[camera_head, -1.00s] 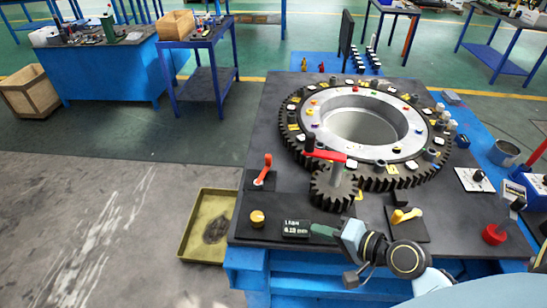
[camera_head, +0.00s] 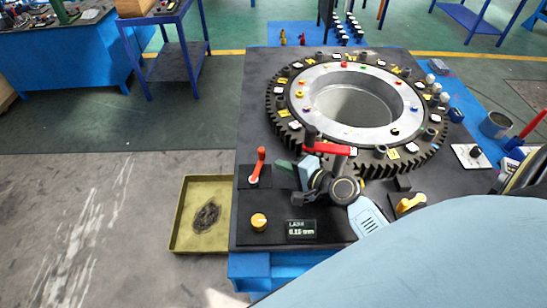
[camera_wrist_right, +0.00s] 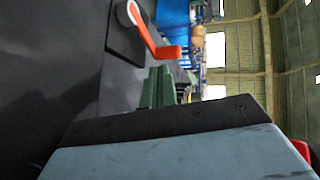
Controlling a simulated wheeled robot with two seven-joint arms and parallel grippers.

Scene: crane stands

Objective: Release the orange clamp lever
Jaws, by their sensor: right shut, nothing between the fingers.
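The orange clamp lever (camera_head: 257,165) stands up from a small dark plate at the left of the black table top, leaning slightly. It also shows in the right wrist view (camera_wrist_right: 150,38), bent, with a pale round end piece, just beyond my fingers. My right gripper (camera_head: 284,166) is just to the right of the lever, its green fingertips pointing left toward it. In the right wrist view its green fingers (camera_wrist_right: 157,88) are together and empty. A gap to the lever seems to remain, but exact depth is hard to tell. My left gripper is not in view.
A large toothed ring (camera_head: 350,105) fills the table's back right. A red handle (camera_head: 326,149) stands just behind my gripper. A yellow tray (camera_head: 183,240) lies left of the table.

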